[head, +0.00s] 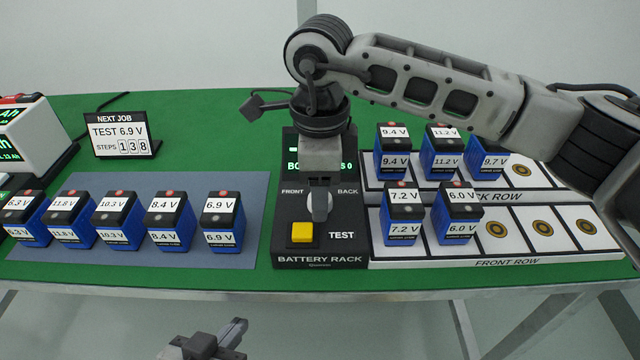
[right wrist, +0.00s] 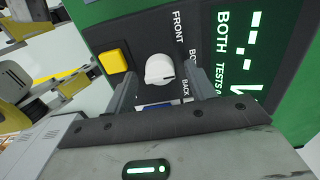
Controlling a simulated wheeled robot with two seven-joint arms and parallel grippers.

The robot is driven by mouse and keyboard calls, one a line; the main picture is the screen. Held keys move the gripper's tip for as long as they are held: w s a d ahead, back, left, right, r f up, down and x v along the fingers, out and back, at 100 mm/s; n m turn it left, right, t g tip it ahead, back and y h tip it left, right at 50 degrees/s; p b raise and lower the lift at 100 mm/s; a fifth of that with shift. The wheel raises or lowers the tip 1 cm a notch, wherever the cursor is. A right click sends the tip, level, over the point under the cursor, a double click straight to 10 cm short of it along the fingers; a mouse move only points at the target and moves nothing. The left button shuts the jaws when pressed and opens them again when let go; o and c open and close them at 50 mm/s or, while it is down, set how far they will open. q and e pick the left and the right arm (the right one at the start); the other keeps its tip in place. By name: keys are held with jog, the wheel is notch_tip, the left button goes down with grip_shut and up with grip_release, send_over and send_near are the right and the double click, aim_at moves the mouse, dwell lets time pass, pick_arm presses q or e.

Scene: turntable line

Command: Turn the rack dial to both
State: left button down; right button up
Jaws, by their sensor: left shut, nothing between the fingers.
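The battery rack's control box (head: 283,240) stands mid-table, with a white dial (head: 320,205) above the yellow TEST button (head: 301,233). My right gripper (head: 321,180) points down at the dial and partly hides it. In the right wrist view the dial (right wrist: 160,70) is ahead of the fingers of my right gripper (right wrist: 163,95), which stand apart and are not closed on it. The labels FRONT and BACK show, with a middle label partly hidden. The display (right wrist: 240,55) reads BOTH. The dial's dark mark points toward the label side. My left gripper (head: 207,345) is shut and empty below the table's front edge.
Several blue batteries (head: 170,222) stand on a grey mat (head: 255,190) at left. More batteries (head: 402,215) stand in the rack's front and back rows, with some slots empty. A NEXT JOB sign (head: 120,135) reads TEST 6.9 V. My right arm passes over the back row.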

pick_arm(q)
jog(key=shift+f, duration=0.1)
jog(key=shift+p, duration=0.3)
pick_arm(e)
notch_tip(320, 180, up, 16)
jog(key=shift+f, duration=0.1)
dwell(0.4)
